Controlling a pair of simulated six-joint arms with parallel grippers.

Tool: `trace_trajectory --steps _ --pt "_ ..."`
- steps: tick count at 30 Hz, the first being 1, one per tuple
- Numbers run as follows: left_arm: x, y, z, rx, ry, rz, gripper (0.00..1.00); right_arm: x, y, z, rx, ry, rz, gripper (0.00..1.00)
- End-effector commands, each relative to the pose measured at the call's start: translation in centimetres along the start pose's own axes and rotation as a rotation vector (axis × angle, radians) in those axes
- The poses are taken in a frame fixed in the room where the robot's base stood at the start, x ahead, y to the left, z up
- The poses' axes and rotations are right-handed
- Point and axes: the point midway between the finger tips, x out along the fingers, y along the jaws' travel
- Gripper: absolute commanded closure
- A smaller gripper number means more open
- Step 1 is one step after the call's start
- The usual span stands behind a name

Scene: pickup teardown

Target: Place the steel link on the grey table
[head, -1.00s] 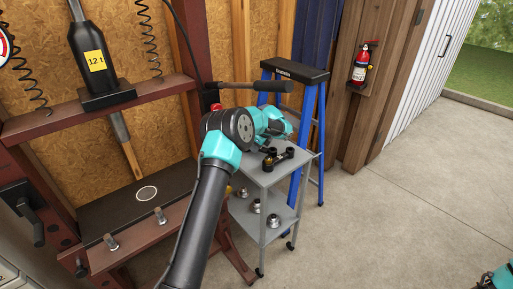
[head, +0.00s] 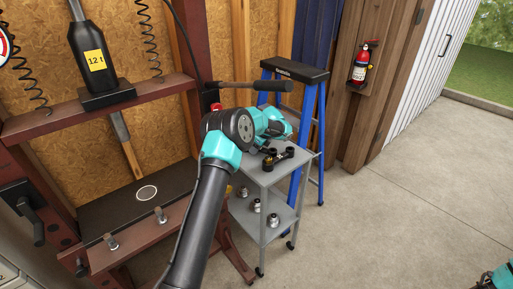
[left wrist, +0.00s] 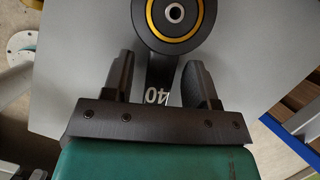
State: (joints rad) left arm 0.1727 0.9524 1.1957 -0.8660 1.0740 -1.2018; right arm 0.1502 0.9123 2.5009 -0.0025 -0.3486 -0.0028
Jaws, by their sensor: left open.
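The steel link (left wrist: 158,85) is dark, with a large round end, a gold ring and a steel centre. In the left wrist view its narrow shank, printed with an upside-down 40, runs between my fingers. In the head view the link (head: 280,156) is small and dark, on or just over the grey table (head: 262,180), the top of a small cart. My left gripper (left wrist: 157,64) is open, one finger on each side of the shank with visible gaps. In the head view my wrist partly hides it. The far end of the link is hidden under the gripper.
Several metal parts (head: 256,206) sit on the cart's lower shelf. A blue ladder (head: 297,180) stands close behind the cart. A red-brown press frame (head: 150,228) is at the left. The concrete floor (head: 400,210) at the right is clear. My right arm barely shows at bottom right.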

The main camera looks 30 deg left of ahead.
Motion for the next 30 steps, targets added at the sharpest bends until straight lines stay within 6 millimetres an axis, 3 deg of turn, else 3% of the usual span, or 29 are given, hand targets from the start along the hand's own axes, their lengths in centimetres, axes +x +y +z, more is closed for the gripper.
trace_trajectory --steps 7,18,30 --pt "-1.5 0.0 0.1 -0.001 0.000 -0.002 0.47 0.0 0.0 0.0 0.000 0.000 0.000 0.30" --pt "-6.8 -0.1 0.1 0.000 0.000 -0.003 0.47 0.0 0.0 0.0 0.000 0.000 0.000 0.30" --pt "-7.8 0.0 0.1 0.000 -0.001 0.000 0.47 0.0 0.0 0.0 0.000 0.000 0.000 0.30"
